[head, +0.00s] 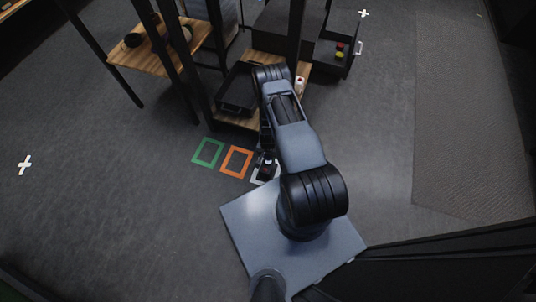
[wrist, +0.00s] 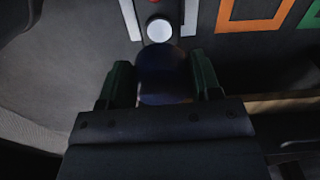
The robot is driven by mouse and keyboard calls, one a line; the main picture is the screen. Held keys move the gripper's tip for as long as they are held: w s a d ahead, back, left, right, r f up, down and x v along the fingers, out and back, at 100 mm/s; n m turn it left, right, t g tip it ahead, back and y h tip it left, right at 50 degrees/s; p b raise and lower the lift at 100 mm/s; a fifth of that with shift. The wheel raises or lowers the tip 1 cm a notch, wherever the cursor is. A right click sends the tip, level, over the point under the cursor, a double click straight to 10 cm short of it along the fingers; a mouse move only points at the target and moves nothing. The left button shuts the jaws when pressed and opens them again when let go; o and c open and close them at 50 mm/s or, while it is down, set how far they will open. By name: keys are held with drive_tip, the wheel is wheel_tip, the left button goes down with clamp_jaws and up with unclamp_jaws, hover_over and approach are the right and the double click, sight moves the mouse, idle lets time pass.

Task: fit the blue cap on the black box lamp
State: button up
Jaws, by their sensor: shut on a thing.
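My gripper (wrist: 163,88) is shut on a dark blue rounded thing, which looks like the blue cap (wrist: 163,65), held between the two green-edged fingers in the wrist view. Just beyond the cap is a white round disc (wrist: 158,30), which looks like the top of the black box lamp; a small red spot (wrist: 153,1) shows behind it at the picture edge. The cap appears apart from the disc. In the head view the lamp (head: 267,169) is a small dark shape with a white spot, inside a white floor frame. My arm largely hides the gripper and cap there.
An orange frame (head: 236,162) and a green frame (head: 208,153) lie left of the white frame (head: 257,179). Behind stands a rack with a black tray (head: 238,92), and an open drawer (head: 334,58) holding red and yellow things. Floor to the left and right is clear.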

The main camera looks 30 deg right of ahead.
sight(268, 162)
drive_tip(key=shift+f+b, duration=3)
drive_tip(key=shift+s+b, duration=0.15)
drive_tip(key=shift+b, duration=0.35)
drive_tip(key=shift+f+b, duration=0.65)
drive_tip(key=o, duration=0.6)
drive_tip(key=shift+r, duration=0.1)
wheel_tip(268, 162, up, 11)
drive_tip(key=p, duration=1)
drive_tip(key=shift+p, duration=0.3)
